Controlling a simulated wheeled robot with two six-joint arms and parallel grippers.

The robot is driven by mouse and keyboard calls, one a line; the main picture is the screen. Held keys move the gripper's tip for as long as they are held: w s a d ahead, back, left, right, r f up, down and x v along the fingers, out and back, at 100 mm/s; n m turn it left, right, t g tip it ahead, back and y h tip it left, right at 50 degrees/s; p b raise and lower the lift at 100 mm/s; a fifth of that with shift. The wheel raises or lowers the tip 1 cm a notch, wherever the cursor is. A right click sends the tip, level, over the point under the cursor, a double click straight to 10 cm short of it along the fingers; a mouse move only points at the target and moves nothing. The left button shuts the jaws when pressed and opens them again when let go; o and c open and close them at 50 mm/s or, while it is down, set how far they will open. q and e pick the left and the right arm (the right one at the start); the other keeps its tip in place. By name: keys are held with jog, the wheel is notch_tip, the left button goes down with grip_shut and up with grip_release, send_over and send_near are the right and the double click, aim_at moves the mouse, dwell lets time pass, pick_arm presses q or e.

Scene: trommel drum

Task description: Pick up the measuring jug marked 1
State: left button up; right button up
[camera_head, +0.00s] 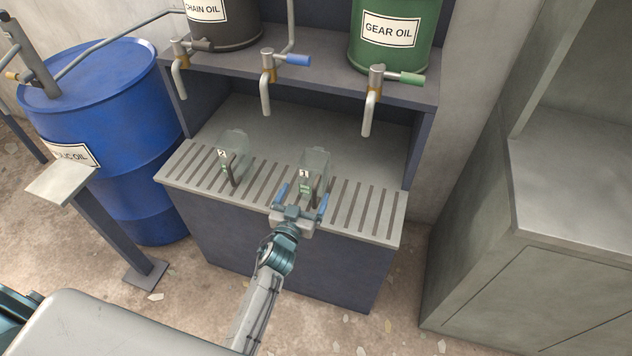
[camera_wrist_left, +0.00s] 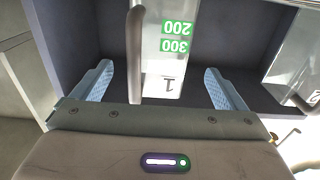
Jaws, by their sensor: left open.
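The measuring jug marked 1 (camera_head: 316,162) is clear, with a white "1" label and a dark handle, and stands upright on the slotted drip grate (camera_head: 378,232). My left gripper (camera_head: 302,196) is open at the front of this jug, one blue finger on each side. In the left wrist view, jug 1 (camera_wrist_left: 172,60) shows upside down with green "200" and "300" marks, between the spread fingers (camera_wrist_left: 158,85). Its handle is at the left there. I cannot tell whether the fingers touch it. My right gripper is not in view.
Measuring jug 2 (camera_head: 236,148) stands left on the grate; part of it shows in the left wrist view (camera_wrist_left: 292,65). Several taps hang above, including a blue-handled one (camera_head: 268,85) and a green-handled one (camera_head: 372,100). A blue drum (camera_head: 110,110) stands left, a grey cabinet (camera_head: 570,220) right.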

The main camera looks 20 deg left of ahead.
aim_at(310, 183)
pick_arm(q)
jog(key=shift+w+d, duration=0.1)
jog(key=shift+w, duration=0.25)
jog(key=w, duration=0.4)
jog(key=shift+w+f+b, duration=0.1)
jog(key=shift+w+b, duration=0.1)
jog(key=shift+b, duration=0.2)
jog(key=shift+w, duration=0.25)
jog(key=shift+s, duration=0.1)
jog(key=shift+c, duration=0.8)
jog(key=c, duration=1)
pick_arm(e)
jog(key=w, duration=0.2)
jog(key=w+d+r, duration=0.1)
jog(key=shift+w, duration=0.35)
pick_arm(q)
jog(key=shift+r, duration=0.2)
